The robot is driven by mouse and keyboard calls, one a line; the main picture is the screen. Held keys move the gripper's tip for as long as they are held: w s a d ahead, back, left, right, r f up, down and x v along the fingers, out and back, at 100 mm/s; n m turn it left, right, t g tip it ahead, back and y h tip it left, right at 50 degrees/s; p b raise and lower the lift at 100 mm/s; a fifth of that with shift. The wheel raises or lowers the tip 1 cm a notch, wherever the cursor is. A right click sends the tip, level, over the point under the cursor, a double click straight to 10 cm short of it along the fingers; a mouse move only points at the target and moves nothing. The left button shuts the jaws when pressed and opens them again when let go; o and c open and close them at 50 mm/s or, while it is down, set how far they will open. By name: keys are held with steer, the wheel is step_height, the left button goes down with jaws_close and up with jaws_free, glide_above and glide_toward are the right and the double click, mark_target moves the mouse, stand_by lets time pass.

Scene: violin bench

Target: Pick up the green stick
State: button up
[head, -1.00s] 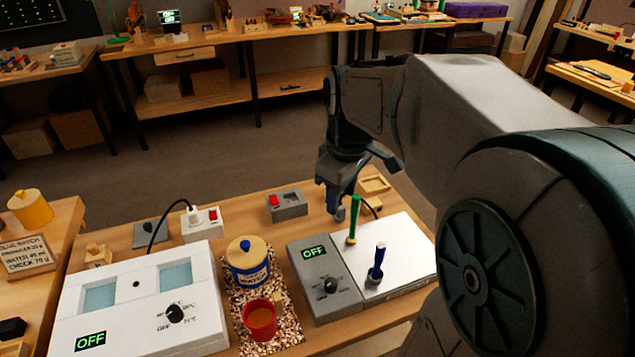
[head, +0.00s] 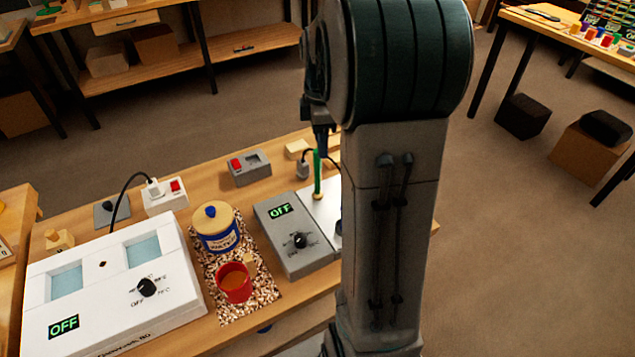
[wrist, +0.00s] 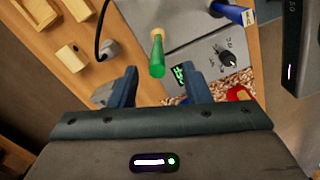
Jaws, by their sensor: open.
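The green stick (head: 318,175) stands upright on the white plate (head: 326,205) of the grey unit in the head view. In the wrist view the green stick (wrist: 157,54) points toward the camera, a little beyond and between the tips of my gripper (wrist: 157,82). My gripper is open, with one finger on each side and nothing between them that I can see it touching. In the head view my arm hides most of the plate and of my gripper. The blue stick (wrist: 232,14) stands to the right in the wrist view.
The grey control unit (head: 285,248) shows OFF. Left of it are a blue-labelled jar (head: 217,235), a red cup (head: 234,284) and a white two-window heater (head: 100,310). A grey switch box (head: 249,170) stands behind. Wooden blocks (wrist: 72,57) lie left in the wrist view.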

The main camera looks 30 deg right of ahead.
mark_target(318, 175)
step_height(318, 175, down, 6)
steer(key=shift+w+a+p, duration=0.25)
steer(key=shift+w+p, duration=0.05)
steer(key=shift+w, duration=0.05)
jaws_close()
